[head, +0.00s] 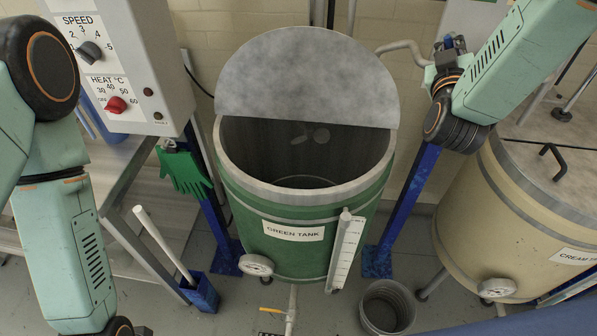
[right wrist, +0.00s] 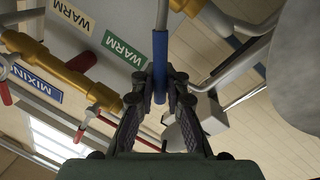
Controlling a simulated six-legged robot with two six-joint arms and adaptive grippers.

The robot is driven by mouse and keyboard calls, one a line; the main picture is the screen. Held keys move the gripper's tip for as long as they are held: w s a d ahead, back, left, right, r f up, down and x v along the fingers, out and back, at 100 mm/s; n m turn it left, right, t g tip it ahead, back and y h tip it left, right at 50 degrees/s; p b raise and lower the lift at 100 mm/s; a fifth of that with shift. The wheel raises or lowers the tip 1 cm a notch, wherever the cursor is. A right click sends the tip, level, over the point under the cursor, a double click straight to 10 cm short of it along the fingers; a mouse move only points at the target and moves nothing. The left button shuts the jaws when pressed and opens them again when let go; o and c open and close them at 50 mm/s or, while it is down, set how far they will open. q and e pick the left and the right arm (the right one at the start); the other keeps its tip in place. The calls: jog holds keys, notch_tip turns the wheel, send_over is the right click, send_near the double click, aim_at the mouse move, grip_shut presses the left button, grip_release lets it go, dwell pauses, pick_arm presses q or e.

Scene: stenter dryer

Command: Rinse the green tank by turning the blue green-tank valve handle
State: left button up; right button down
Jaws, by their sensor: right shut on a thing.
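The green tank (head: 270,240) stands in the middle of the head view, with its grey half lid (head: 305,75) raised at the back. Its dark interior shows a round fitting low inside. My right gripper (head: 446,48) is up at the right, behind and beside the tank, partly hidden by my own wrist. In the right wrist view, the blue valve handle (right wrist: 160,58) stands upright between the two dark fingers (right wrist: 160,100), which are shut on it. In the head view the handle is mostly hidden. My left arm is at the left edge; its gripper is out of view.
A cream tank (head: 480,220) stands right of the green one. A control box (head: 125,60) with speed and heat knobs is at the upper left. Green gloves (head: 185,172) hang below it. A grey bucket (head: 387,307) is on the floor. Pipes and red-handled valves (right wrist: 85,125) surround the right gripper.

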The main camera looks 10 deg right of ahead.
jog(key=shift+s+f, duration=0.15)
jog(key=shift+f, duration=0.1)
jog(key=m, duration=0.1)
jog(key=d+r+m+p, duration=0.1)
jog(key=d+m+g, duration=0.1)
jog(key=shift+s+d+r+m, duration=0.2)
jog(key=shift+s+m, duration=0.1)
jog(key=shift+m, duration=0.1)
jog(key=shift+d+f+m, duration=0.1)
jog(key=shift+d+m, duration=0.1)
jog(key=shift+m, duration=0.1)
